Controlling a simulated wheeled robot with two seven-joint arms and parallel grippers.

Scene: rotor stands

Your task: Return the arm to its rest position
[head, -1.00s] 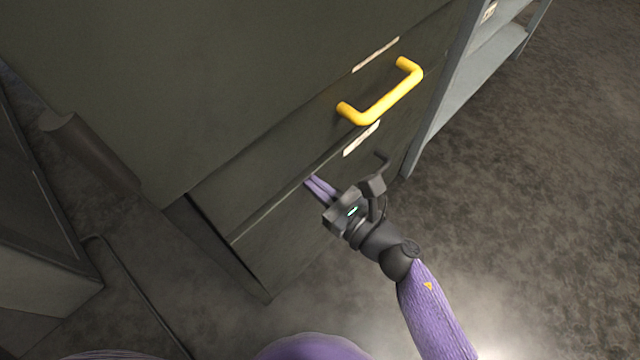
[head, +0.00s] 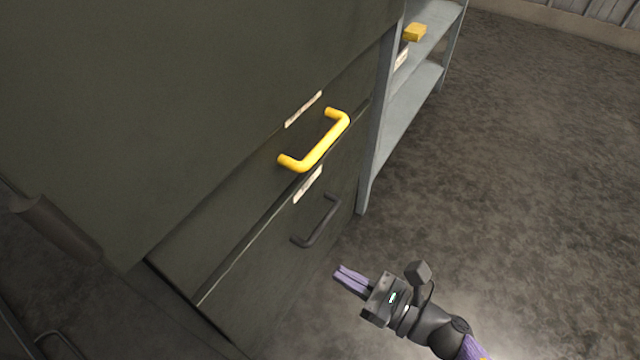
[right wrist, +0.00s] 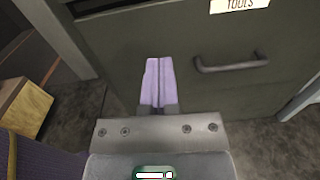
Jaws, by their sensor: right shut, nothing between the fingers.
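My right gripper (head: 352,281) is in the lower middle of the head view, its two purple fingers shut together with nothing between them. It is in front of the dark cabinet, apart from it, below and right of the dark lower handle (head: 318,222). In the right wrist view, the shut fingers (right wrist: 158,82) point toward the cabinet's drawer front, left of the dark handle (right wrist: 230,65). My left gripper is not in view.
The dark cabinet (head: 200,80) has a yellow handle (head: 318,145) on its upper drawer; both drawers look shut. A grey shelf (head: 405,110) with a yellow block (head: 415,32) stands right of it. Open floor (head: 530,180) lies to the right.

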